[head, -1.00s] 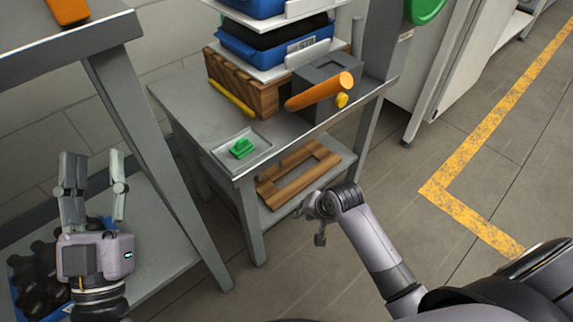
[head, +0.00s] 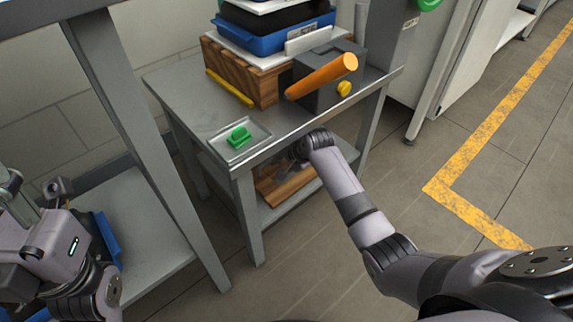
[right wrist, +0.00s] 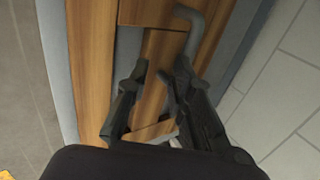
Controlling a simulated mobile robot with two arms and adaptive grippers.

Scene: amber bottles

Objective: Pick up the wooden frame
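The wooden frame (head: 288,188) lies on the lower shelf of the small grey table. My right arm and the tabletop hide part of it in the head view. My right gripper (head: 292,160) is at the frame, under the table edge. In the right wrist view, the fingers of my right gripper (right wrist: 160,68) stand apart, one on each side of a wooden bar (right wrist: 157,92). I cannot tell whether they touch the bar. My left gripper (head: 38,200), at the left edge of the head view, has its fingers apart and nothing visible between them.
The tabletop (head: 190,105) above the shelf overhangs my right gripper. A table leg (head: 248,220) stands left of the frame. The floor at right is open.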

